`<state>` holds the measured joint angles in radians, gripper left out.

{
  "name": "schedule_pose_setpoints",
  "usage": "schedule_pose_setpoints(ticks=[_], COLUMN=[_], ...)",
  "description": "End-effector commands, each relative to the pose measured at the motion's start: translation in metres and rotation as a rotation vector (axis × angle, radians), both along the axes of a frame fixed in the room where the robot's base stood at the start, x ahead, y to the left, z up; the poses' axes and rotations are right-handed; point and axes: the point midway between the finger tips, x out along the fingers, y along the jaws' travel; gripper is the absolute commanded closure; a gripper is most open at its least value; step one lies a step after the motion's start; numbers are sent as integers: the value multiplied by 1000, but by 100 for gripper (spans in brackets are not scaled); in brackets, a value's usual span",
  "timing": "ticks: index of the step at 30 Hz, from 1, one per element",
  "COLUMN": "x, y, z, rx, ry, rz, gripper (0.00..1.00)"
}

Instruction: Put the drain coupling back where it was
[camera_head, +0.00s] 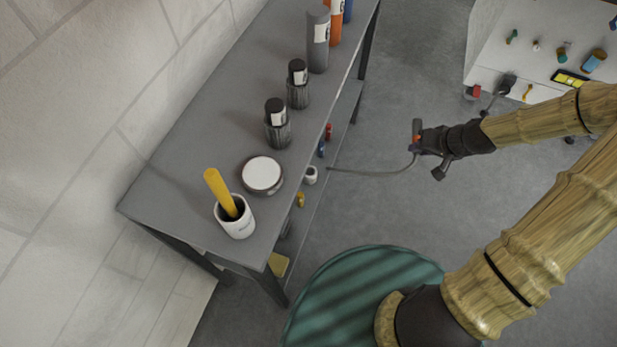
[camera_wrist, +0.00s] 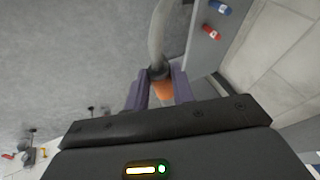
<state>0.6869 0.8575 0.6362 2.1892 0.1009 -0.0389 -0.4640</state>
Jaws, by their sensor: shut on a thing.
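My gripper (camera_head: 421,140) is out over the floor to the right of the long grey table. It is shut on the drain coupling, an orange block with a dark collar. The coupling (camera_wrist: 161,88) shows between the two purple fingers in the wrist view. A pale grey hose (camera_wrist: 158,35) runs up from the collar there. In the head view the hose (camera_head: 380,173) droops from my gripper leftward to the edge of the table's lower shelf. I cannot tell what its far end joins. Parts of the coupling are hidden by the fingers.
The table (camera_head: 190,160) bears a white cup (camera_head: 236,227) with a yellow stick, a round white-topped tin (camera_head: 262,174), dark jars and tall cylinders. Small red, blue, white and yellow items sit on the lower shelf. A white surface (camera_head: 520,65) with small parts stands upper right. Floor between is clear.

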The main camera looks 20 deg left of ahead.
Motion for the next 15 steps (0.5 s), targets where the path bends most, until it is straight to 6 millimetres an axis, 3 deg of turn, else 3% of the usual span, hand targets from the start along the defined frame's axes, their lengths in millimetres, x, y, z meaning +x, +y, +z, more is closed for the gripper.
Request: schedule_pose_setpoints(ticks=[8, 15], x=[-4, -14], y=[18, 55], z=[-8, -24], rx=[-7, -2], ry=[65, 250], rz=[-54, -211], gripper=[100, 100])
